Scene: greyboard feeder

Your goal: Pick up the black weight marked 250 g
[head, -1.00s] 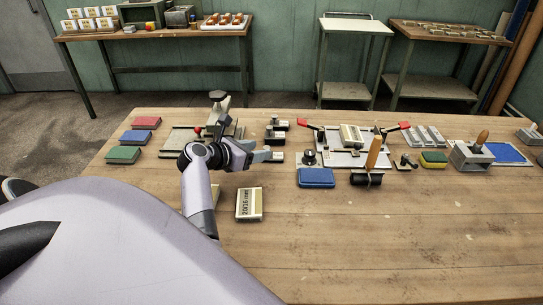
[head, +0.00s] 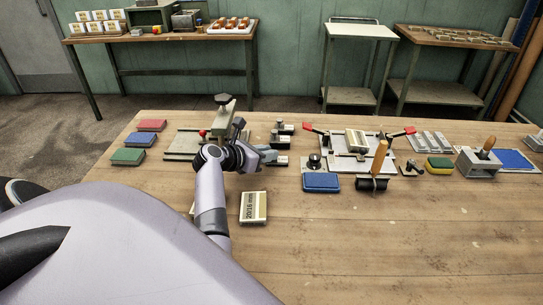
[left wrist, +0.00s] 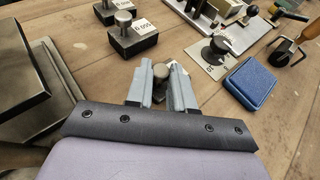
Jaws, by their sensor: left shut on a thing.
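My left gripper (head: 271,157) is shut on the knob of the nearest black weight (head: 282,162) in the head view. In the left wrist view, the round knob (left wrist: 161,72) sits between the two grey fingertips of the left gripper (left wrist: 162,78). The fingers hide most of this weight's body. Its white label is too small to read, and I cannot tell whether it is off the table. Two more black weights stand behind it, a middle one (head: 279,142) and a far one (head: 286,129). The middle one (left wrist: 131,46) carries an upside-down label that seems to read 500 g.
A grey fixture (head: 183,145) stands left of the weights. A blue pad (head: 321,182) and a board with red-handled clamps (head: 345,165) lie to the right. A 20/16 mm box (head: 253,208) lies in front. The wooden table's (head: 400,250) front right is clear.

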